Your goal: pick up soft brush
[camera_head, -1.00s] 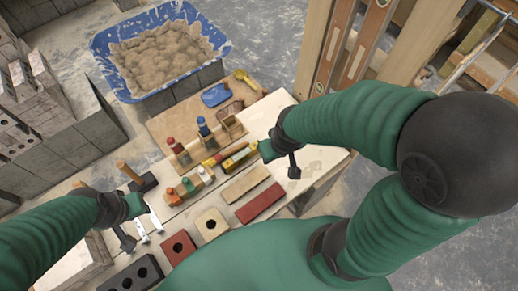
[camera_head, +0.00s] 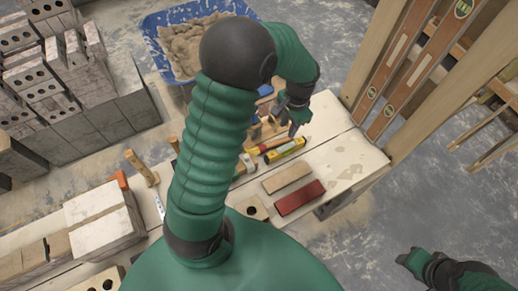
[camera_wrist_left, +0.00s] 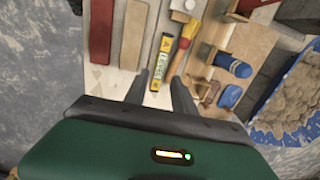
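My left gripper (camera_head: 294,124) is above the far part of the work board, over the small tools. In the left wrist view its two dark fingers (camera_wrist_left: 161,80) are apart with nothing between them. A yellow level (camera_wrist_left: 161,60) lies below, in line with the gap; it also shows in the head view (camera_head: 285,150). Beside it lies a tool with a red-orange handle and a yellowish end (camera_wrist_left: 190,30); it may be the soft brush, but I cannot be sure. My right gripper (camera_head: 410,260) is at the lower right, off the board; its fingers are unclear.
A red bar (camera_head: 300,197) and a tan bar (camera_head: 287,177) lie near the level. A blue-handled tool (camera_wrist_left: 234,66) stands by wooden blocks. A blue tub (camera_head: 152,25) of mortar is behind. Brick stacks are at left, tall levels at right.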

